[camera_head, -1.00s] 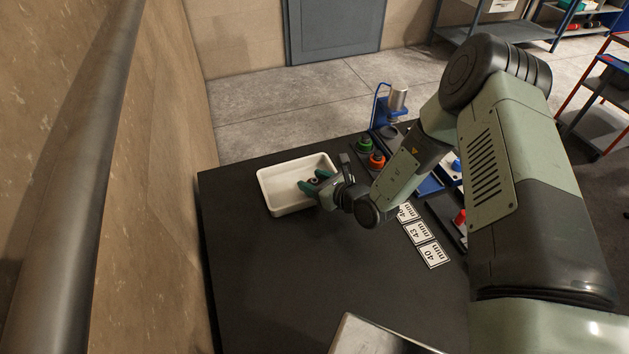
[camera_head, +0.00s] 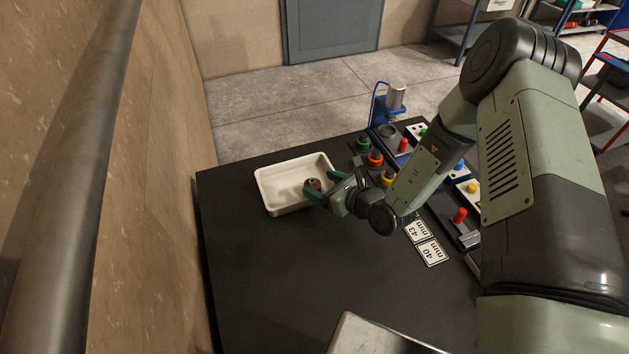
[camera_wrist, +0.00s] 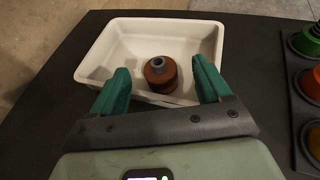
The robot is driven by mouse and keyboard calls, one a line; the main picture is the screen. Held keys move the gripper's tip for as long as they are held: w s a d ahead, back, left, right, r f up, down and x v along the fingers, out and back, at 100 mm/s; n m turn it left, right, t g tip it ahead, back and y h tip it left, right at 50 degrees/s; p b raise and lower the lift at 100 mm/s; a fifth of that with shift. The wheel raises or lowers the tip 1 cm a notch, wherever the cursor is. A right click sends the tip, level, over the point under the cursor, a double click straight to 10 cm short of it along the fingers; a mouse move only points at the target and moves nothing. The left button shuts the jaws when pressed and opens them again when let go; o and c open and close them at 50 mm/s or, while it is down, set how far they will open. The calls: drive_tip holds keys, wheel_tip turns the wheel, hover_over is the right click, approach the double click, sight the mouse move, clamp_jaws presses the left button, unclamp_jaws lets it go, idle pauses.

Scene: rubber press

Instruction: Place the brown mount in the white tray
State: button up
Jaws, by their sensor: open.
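The brown mount (camera_wrist: 161,76) is a short brown cylinder with a grey hollow centre. It stands upright inside the white tray (camera_wrist: 97,51), toward the tray's near side in the wrist view. In the head view the mount (camera_head: 312,185) is at the right part of the tray (camera_head: 268,197). My gripper (camera_wrist: 162,72) has green fingers, spread wide apart with clear gaps to the mount on both sides. In the head view my gripper (camera_head: 322,184) is at the tray's right edge.
Green (camera_head: 362,144), red-orange (camera_head: 375,159) and yellow-orange (camera_head: 388,178) round parts stand in a row right of the tray. A blue press (camera_head: 391,100) stands behind. Labelled cards (camera_head: 431,252) lie at the right.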

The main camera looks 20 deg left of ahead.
drive_tip(key=v, duration=0.7)
drive_tip(key=shift+s+d+r, duration=0.15)
drive_tip(key=shift+d, duration=0.15)
drive_tip(key=s+d+r+n+g, duration=0.1)
drive_tip(key=s+r+n+g, duration=0.2)
drive_tip(key=r+n, duration=0.6)
drive_tip(key=s+d+r+n+g, duration=0.1)
drive_tip(key=s+r+n+g, duration=0.25)
drive_tip(key=r, duration=0.95)
drive_tip(key=s+d+r+n+t+h, duration=0.3)
drive_tip(key=s+d+r+n+h, duration=0.2)
drive_tip(key=d, duration=0.6)
drive_tip(key=s+d+r+n+t+h, duration=0.4)
drive_tip(key=s+d+r+n+h, duration=0.1)
drive_tip(key=d+r, duration=0.5)
drive_tip(key=shift+s+d+r+h, duration=0.3)
drive_tip(key=shift+s+d+h, duration=0.4)
drive_tip(key=shift+h, duration=0.5)
drive_tip(key=shift+w, duration=0.1)
